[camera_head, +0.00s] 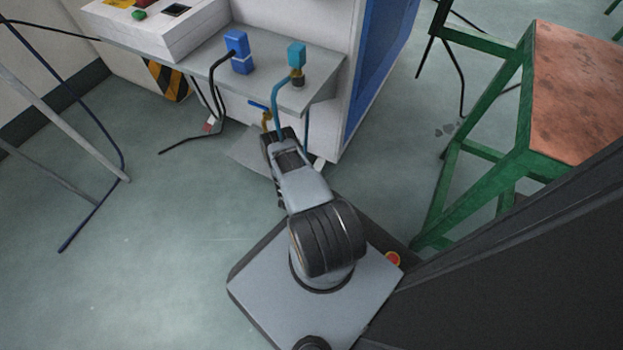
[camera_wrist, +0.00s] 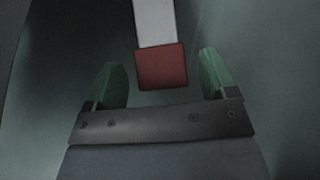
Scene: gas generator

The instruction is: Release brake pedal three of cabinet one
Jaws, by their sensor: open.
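A red block on the end of a white bar, likely a brake pedal (camera_wrist: 162,66), shows in the wrist view. My gripper (camera_wrist: 161,60) is open, with one green finger on each side of the red block. Gaps show between the block and both fingers, and nothing is gripped. In the head view my arm hides the gripper's fingers. A small red and white piece (camera_head: 210,124), maybe another pedal, shows low under the shelf to the left. I cannot read any pedal number.
The cabinet (camera_head: 350,100) has a grey shelf (camera_head: 310,95) with blue connectors (camera_head: 238,52) and hanging cables above my arm. A green stool with a rusty top (camera_head: 580,90) stands at right. A metal stand (camera_head: 75,125) is at left.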

